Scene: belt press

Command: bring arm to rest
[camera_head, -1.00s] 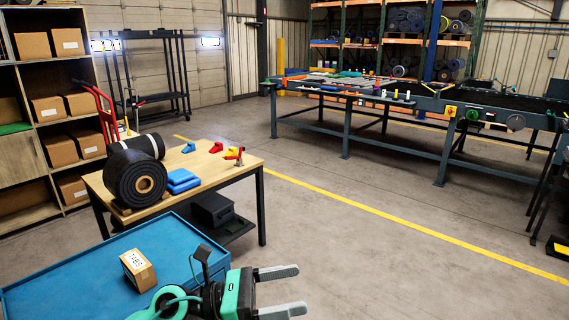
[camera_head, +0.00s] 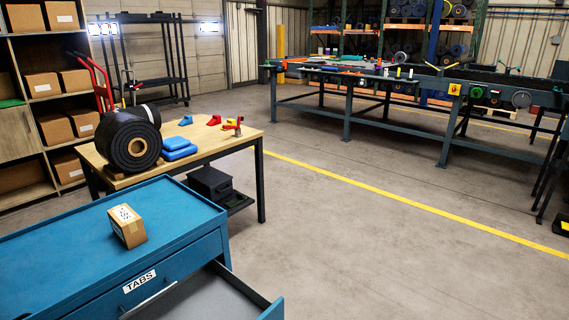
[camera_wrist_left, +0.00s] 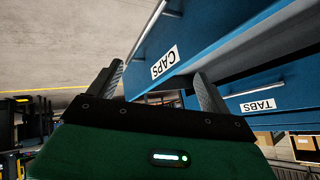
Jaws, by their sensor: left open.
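My left gripper (camera_wrist_left: 158,70) shows in the left wrist view with its two fingers apart and nothing between them. Beyond the fingers is a blue drawer front labelled CAPS (camera_wrist_left: 165,62); whether a finger touches it I cannot tell. A drawer front labelled TABS (camera_wrist_left: 258,106) is set further back. In the head view, the blue cabinet (camera_head: 60,250) stands at the lower left. A grey-lined drawer (camera_head: 215,295) is pulled out below its TABS front (camera_head: 139,281). Neither gripper shows in the head view.
A small cardboard box (camera_head: 127,226) sits on the cabinet top. A long workbench (camera_head: 400,120) stands at the back right. The floor between is clear.

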